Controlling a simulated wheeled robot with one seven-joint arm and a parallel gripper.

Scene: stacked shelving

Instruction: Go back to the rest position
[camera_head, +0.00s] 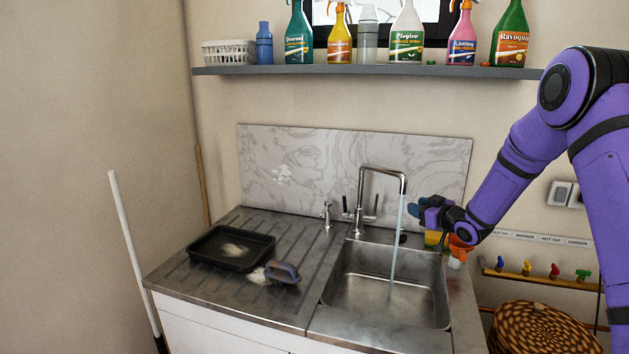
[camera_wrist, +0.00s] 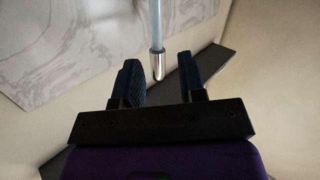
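My gripper (camera_head: 416,206) is raised over the right side of the sink (camera_head: 385,290), just right of the tap (camera_head: 383,172) and its spout. Its dark blue fingers point left. In the wrist view, the gripper (camera_wrist: 162,80) has its two fingers apart with nothing held. The end of the spout (camera_wrist: 158,66) shows in the gap between them, seemingly beyond the fingertips. A pale blue stream of water (camera_head: 397,235) runs from the spout into the sink.
A black tray (camera_head: 231,265) and a purple-handled brush (camera_head: 283,272) are on the drainboard. A shelf (camera_head: 360,71) with several spray bottles hangs above. An orange-topped bottle (camera_head: 460,246) stands below my gripper. A wicker basket (camera_head: 540,330) is at lower right.

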